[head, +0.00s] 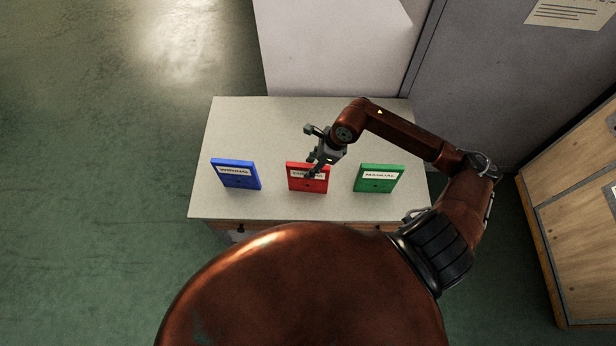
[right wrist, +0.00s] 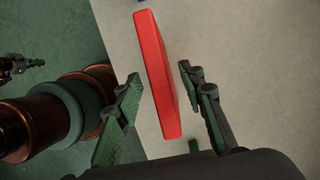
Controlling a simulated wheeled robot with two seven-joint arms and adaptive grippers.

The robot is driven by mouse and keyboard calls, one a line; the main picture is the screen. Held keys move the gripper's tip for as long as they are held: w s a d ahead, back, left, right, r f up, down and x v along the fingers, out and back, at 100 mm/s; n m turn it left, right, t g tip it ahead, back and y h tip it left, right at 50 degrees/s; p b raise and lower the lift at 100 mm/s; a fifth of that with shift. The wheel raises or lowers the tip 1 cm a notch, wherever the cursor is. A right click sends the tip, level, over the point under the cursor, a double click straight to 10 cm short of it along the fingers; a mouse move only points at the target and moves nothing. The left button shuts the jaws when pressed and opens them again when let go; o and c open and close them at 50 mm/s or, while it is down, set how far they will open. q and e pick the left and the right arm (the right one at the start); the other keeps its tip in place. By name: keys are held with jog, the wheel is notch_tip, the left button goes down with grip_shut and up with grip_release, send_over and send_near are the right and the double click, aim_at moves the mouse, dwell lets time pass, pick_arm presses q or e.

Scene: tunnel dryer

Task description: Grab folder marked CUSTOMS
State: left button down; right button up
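A red folder (head: 308,184) stands in the middle of the light table; its label is partly covered by my gripper, so I cannot read it fully. A blue folder (head: 236,174) labelled WIRING stands to its left, and a green folder (head: 379,179) labelled MANUAL to its right. My right gripper (head: 311,174) is at the red folder's upper edge. In the right wrist view the right gripper (right wrist: 158,100) is open, with the red folder (right wrist: 160,75) between its fingers and gaps showing on both sides. A small dark part at the left edge there looks like my left gripper (right wrist: 15,66).
The table (head: 285,115) has bare surface behind and between the folders. A white block-like cabinet (head: 335,45) stands behind it, with a grey cabinet (head: 500,75) to the right. A wooden crate (head: 575,215) stands at the far right. Open green floor lies left.

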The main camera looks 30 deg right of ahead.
jog(key=shift+x, duration=1.35)
jog(key=shift+f+b, duration=0.25)
jog(key=shift+b, duration=0.05)
jog(key=shift+c, duration=0.2)
grip_shut()
